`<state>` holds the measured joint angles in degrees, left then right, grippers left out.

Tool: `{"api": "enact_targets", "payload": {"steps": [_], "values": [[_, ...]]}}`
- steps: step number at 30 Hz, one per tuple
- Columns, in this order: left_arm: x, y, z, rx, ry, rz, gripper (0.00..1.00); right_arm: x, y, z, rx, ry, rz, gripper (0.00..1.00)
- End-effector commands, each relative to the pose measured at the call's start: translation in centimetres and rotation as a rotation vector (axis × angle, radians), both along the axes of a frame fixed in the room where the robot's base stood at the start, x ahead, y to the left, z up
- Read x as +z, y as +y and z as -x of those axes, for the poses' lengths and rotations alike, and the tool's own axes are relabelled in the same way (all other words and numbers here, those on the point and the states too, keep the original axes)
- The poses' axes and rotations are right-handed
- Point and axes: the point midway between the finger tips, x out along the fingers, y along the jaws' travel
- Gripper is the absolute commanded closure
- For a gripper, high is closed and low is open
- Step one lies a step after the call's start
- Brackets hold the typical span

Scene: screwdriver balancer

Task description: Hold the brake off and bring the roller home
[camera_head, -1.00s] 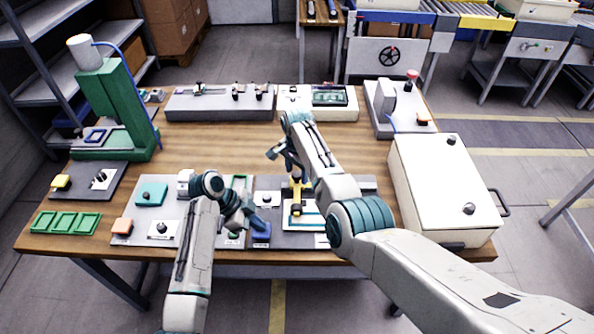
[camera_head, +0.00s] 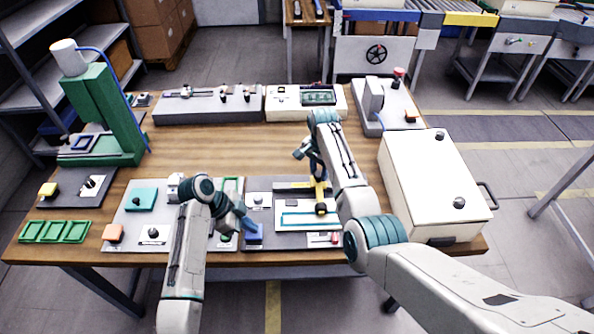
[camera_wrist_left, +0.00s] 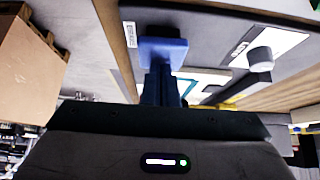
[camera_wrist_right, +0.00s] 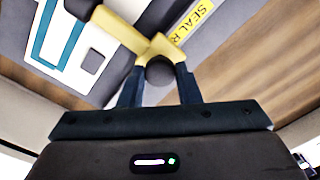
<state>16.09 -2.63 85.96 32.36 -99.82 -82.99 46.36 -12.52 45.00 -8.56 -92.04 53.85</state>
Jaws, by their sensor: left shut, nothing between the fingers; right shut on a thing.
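The yellow roller tool (camera_head: 320,192) stands over the white panel with a teal outline (camera_head: 285,227), near the panel's right part. My right gripper (camera_head: 316,172) is shut on its handle. In the right wrist view the yellow tool (camera_wrist_right: 148,46) has a dark round knob between the fingers (camera_wrist_right: 160,88). My left gripper (camera_head: 247,224) is shut with nothing in it, its tips at the blue brake pad (camera_head: 254,237). In the left wrist view the closed fingers (camera_wrist_left: 162,85) meet the blue pad (camera_wrist_left: 163,50); whether it is pressed down is hard to tell.
A yellow label reading "SEAL R" (camera_wrist_right: 195,20) lies beside the tool. A white lidded box (camera_head: 432,185) stands to the right. Left are a plate with a teal block (camera_head: 141,199), green trays (camera_head: 55,231) and a green press (camera_head: 105,110). The middle of the table is clear.

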Motion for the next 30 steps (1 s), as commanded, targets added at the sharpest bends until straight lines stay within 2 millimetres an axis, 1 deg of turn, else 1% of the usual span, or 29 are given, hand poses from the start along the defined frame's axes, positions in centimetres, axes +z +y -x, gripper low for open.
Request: {"api": "enact_targets", "payload": {"steps": [1,6,9,13,15,19,30], "values": [[-0.2,0.1,0.1,0.001,0.003,-0.002,1.0,-0.1,-1.8,0.0,-0.005,0.0,0.004,1.0],[-0.2,0.0,0.1,0.001,0.003,-0.002,1.0,-0.1,-6.5,0.0,-0.004,0.001,0.005,1.0],[-0.2,0.0,0.1,0.001,0.003,-0.001,1.0,-0.1,-8.7,0.0,-0.004,0.0,0.004,1.0],[-0.2,0.0,0.1,0.001,0.003,-0.001,1.0,-0.1,-10.9,0.0,-0.002,0.001,0.004,1.0],[-0.1,0.0,0.1,0.001,0.003,-0.001,1.0,-0.1,-11.6,0.0,-0.002,0.001,0.004,1.0],[-0.1,0.0,0.1,0.001,0.003,-0.001,1.0,0.0,-12.5,0.0,0.0,0.0,0.003,1.0],[-0.1,0.1,0.1,0.001,0.003,-0.002,1.0,0.0,-12.9,0.0,-0.001,0.0,0.006,1.0]]}}
